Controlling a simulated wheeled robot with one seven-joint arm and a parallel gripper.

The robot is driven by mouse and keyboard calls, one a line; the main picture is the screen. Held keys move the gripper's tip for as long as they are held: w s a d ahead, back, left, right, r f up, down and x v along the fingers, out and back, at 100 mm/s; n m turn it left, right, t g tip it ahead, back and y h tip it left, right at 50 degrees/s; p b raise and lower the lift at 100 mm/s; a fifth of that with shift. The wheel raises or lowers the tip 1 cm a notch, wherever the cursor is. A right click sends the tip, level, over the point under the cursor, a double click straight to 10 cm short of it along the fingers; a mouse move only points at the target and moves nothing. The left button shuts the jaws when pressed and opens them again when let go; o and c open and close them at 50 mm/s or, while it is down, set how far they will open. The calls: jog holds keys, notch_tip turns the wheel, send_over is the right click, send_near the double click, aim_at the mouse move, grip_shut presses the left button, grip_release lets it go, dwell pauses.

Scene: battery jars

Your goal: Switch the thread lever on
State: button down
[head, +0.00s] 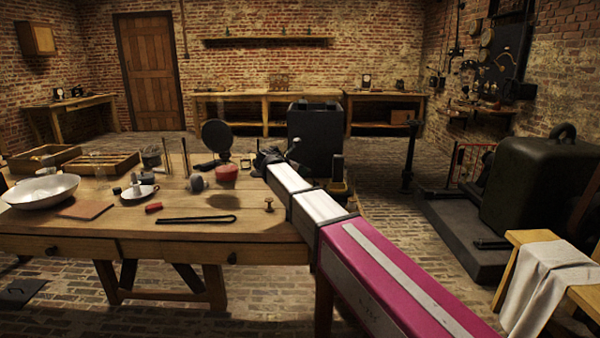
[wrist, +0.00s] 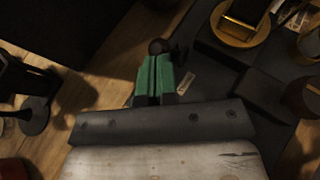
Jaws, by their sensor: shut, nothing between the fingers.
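My gripper (wrist: 158,66) has green fingers, shut together with nothing between them. In the wrist view, a small dark round knob (wrist: 157,46) lies right at the fingertips. It looks like the thread lever's end, but its shaft is mostly too dark to make out. I cannot tell whether the fingers touch it. A black base (wrist: 215,68) lies beside the fingers to the right, with a small pale label (wrist: 186,83). In the head view, my arm reaches over the table's right end and hides most of the apparatus there; a dark thin arm with a knob (head: 293,148) sticks up beside it.
In the wrist view, brass-rimmed round parts (wrist: 240,32) stand on the base at upper right, and a dark stand (wrist: 35,115) is at left. In the head view, the wooden table (head: 100,225) holds a white bowl (head: 40,190), black tongs (head: 197,219) and a red-topped pot (head: 227,173).

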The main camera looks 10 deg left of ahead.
jog(key=shift+w+d+r+m+g+y, duration=0.1)
jog(key=shift+d+r+m+g+y, duration=0.25)
jog(key=shift+d+y, duration=0.25)
dwell(0.3)
jog(key=shift+r, duration=0.1)
jog(key=w+d+r+m+g+y, duration=0.1)
jog(key=d+m+y, duration=0.1)
jog(key=d+y, duration=0.2)
jog(key=shift+w+d+r+g+y, duration=0.2)
jog(key=shift+d+g+y, duration=0.2)
jog(key=shift+d, duration=0.45)
jog(key=shift+r, duration=0.75)
jog(key=shift+s+r, duration=0.1)
